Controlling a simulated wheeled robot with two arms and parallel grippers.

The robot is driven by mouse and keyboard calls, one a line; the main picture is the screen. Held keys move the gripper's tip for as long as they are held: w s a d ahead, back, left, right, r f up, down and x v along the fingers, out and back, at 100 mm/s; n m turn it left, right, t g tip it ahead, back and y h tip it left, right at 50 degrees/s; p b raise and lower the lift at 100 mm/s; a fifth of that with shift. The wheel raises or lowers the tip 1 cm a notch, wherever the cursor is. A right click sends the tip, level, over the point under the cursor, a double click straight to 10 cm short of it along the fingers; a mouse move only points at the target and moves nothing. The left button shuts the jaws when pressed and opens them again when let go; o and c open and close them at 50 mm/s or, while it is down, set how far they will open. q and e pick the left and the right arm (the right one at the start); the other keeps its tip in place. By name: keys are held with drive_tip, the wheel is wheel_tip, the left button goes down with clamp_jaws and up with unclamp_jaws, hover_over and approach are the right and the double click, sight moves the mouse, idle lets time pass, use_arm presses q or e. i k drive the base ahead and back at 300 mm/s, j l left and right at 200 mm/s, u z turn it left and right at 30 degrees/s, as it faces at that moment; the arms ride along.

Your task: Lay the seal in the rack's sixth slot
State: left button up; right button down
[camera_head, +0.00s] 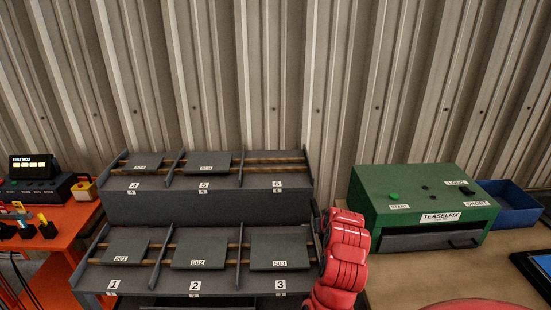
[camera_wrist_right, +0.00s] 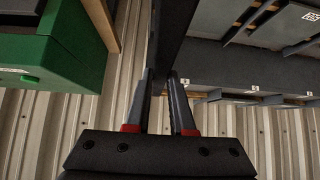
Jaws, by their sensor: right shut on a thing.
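The rack (camera_head: 210,208) has two tiers of numbered slots. The sixth slot (camera_head: 275,170), at the right of the upper tier, shows no plate in it. In the right wrist view my right gripper (camera_wrist_right: 161,76) is shut on a dark, thin, flat thing, the seal (camera_wrist_right: 173,38), seen nearly edge-on and running up out of the picture. In the head view only my red right arm shows, at the rack's right end; its gripper and the seal are not visible there. My left gripper is in neither view.
Dark plates lie in slots one to five, including S02 (camera_head: 197,251) and S03 (camera_head: 279,252). A green TEASELFIX box (camera_head: 420,200) and a blue bin (camera_head: 510,208) stand right of the rack. An orange table (camera_head: 60,226) with a test box (camera_head: 38,187) stands left.

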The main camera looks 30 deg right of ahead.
sight(276, 163)
drive_tip(key=i+l, duration=1)
drive_tip(key=i, duration=0.1)
